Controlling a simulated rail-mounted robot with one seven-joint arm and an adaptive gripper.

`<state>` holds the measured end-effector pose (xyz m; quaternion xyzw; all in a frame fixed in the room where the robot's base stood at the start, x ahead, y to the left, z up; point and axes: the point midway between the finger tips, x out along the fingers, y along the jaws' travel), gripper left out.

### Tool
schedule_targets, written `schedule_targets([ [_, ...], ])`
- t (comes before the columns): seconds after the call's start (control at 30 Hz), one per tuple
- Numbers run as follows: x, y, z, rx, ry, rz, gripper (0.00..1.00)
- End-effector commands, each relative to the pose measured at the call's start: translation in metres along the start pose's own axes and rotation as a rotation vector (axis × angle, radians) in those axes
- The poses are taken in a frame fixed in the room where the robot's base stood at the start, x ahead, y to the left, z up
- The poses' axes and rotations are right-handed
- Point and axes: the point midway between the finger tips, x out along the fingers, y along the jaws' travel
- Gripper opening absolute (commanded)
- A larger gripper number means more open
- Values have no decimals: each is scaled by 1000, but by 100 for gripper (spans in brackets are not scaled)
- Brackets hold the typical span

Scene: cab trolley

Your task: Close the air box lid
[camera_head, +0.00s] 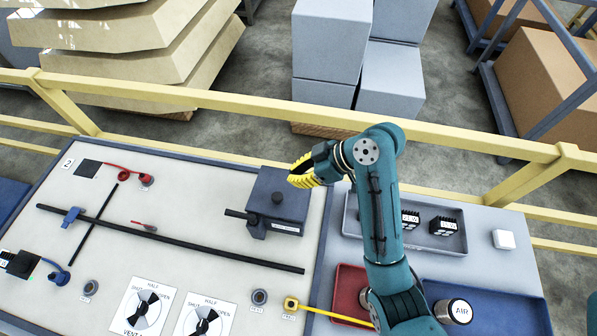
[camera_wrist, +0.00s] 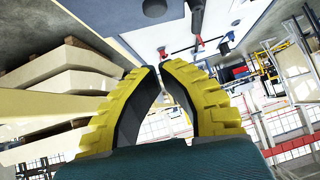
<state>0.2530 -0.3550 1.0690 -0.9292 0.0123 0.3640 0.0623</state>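A dark blue-grey box (camera_head: 262,190) stands at the right end of the white panel in the head view. It is probably the air box. My gripper (camera_head: 299,173) has yellow ribbed fingers and is at the box's far right corner; contact is unclear. In the wrist view the fingertips (camera_wrist: 160,68) nearly meet, with nothing seen between them.
A yellow rail (camera_head: 230,104) runs behind the panel. A long black bar (camera_head: 170,238) crosses the panel left of the box. At right are a grey tray (camera_head: 438,245) with dark blocks, a red tray (camera_head: 349,285) and a cylinder marked AIR (camera_head: 459,311).

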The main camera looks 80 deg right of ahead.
Motion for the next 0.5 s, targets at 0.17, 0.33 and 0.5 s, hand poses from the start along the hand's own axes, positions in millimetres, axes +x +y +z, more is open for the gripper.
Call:
schedule_targets([
  [0.17,42,-1,0,-3,-2,-4,0],
  [0.33,72,-1,12,2,-3,-2,0],
  [0.5,85,0,25,0,-1,0,0],
])
